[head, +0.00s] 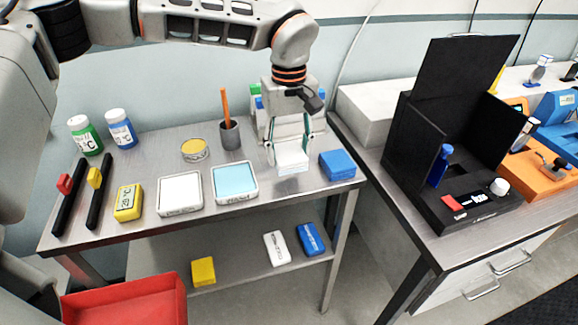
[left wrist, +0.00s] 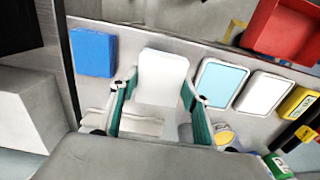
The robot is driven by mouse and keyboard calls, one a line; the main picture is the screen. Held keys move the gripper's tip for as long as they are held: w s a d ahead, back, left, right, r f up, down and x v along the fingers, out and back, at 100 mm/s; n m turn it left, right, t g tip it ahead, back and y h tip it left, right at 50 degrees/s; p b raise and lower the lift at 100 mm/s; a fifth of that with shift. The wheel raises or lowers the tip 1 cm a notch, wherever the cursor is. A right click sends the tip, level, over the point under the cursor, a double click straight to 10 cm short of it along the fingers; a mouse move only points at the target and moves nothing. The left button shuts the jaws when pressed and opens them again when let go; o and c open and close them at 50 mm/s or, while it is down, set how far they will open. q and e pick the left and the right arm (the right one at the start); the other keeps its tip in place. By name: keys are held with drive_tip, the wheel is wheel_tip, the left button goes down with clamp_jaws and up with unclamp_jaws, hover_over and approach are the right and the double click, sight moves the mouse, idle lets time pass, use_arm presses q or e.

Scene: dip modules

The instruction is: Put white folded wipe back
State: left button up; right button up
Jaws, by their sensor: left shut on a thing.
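My left gripper (head: 290,148) reaches down over the right part of the steel table and is shut on the white folded wipe (head: 292,161). In the left wrist view the wipe (left wrist: 163,72) sits between the two green-sided fingers of the gripper (left wrist: 158,97). The wipe is low over the table, close to its top; I cannot tell if it touches. A blue folded wipe (head: 338,165) lies just to its right, apart from it. It also shows in the left wrist view (left wrist: 94,52). My right gripper is not in view.
A light blue pad in a white tray (head: 234,182) and a white pad in a tray (head: 180,194) lie left of the wipe. A grey cup (head: 230,135) and a yellow-topped tin (head: 194,150) stand behind. A black open box (head: 450,150) stands on the right bench.

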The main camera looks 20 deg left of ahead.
sight(289, 178)
use_arm(q)
wheel_tip(289, 178, down, 4)
drive_tip(key=shift+f, duration=0.45)
drive_tip(key=shift+f, duration=0.1)
drive_tip(key=o, duration=1.1)
drive_tip(key=shift+r, duration=0.5)
wheel_tip(289, 178, up, 11)
drive_tip(key=shift+r, duration=0.15)
